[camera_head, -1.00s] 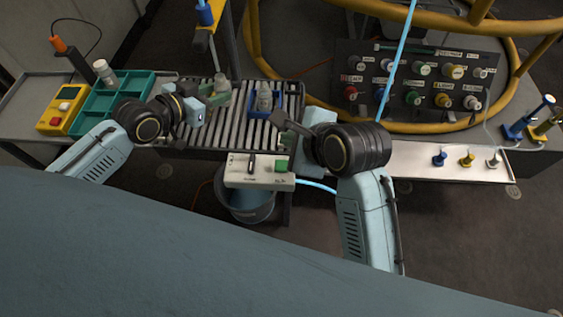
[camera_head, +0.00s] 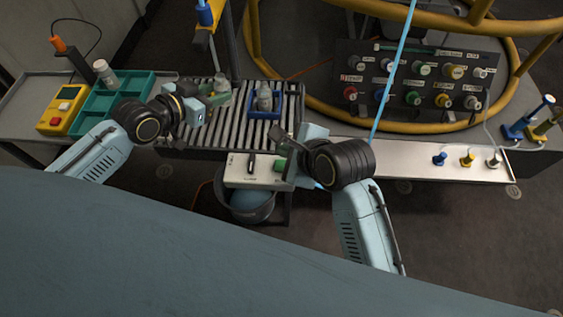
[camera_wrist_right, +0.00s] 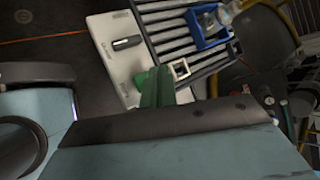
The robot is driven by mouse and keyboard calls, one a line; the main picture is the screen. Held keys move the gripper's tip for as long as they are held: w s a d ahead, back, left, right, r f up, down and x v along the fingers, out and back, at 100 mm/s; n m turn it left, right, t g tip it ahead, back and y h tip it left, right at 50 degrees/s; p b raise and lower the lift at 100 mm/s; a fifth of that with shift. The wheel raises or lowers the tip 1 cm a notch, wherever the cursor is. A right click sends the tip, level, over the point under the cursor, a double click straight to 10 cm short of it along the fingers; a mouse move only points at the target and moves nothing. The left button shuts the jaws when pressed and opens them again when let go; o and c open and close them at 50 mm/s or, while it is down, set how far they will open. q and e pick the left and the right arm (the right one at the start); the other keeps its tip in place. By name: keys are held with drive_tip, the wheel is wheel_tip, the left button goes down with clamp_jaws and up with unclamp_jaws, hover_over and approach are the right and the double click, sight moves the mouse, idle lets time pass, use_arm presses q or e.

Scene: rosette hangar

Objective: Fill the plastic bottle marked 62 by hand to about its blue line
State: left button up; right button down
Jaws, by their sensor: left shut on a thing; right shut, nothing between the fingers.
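A clear plastic bottle (camera_head: 264,98) stands upright in a blue holder (camera_head: 252,113) on the roller conveyor (camera_head: 190,140); both also show at the top of the right wrist view, the holder (camera_wrist_right: 203,40) more fully than the bottle (camera_wrist_right: 225,14). I cannot read any number or blue line on it. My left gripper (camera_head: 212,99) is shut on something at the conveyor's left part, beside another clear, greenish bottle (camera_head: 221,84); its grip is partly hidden. My right gripper (camera_head: 282,141) is shut and empty, over the right part of a pale control box (camera_head: 238,172) with a dark lever (camera_head: 251,163) and a green button (camera_head: 284,165).
A bucket (camera_head: 248,205) stands below the box. A green compartment tray (camera_head: 105,103), a white-capped bottle (camera_head: 104,74) and a yellow box (camera_head: 62,110) are at the left. A panel of coloured knobs (camera_head: 415,80) and a yellow ring rail (camera_head: 400,127) lie right. A blue hose (camera_head: 393,75) hangs down.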

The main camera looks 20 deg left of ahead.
sight(278, 160)
drive_tip(key=shift+f, duration=1.7)
idle(0.7)
drive_tip(key=shift+f, duration=0.4)
drive_tip(key=shift+f, duration=0.5)
idle(1.9)
drive_tip(key=shift+r, duration=0.9)
drive_tip(key=shift+r, duration=2.55)
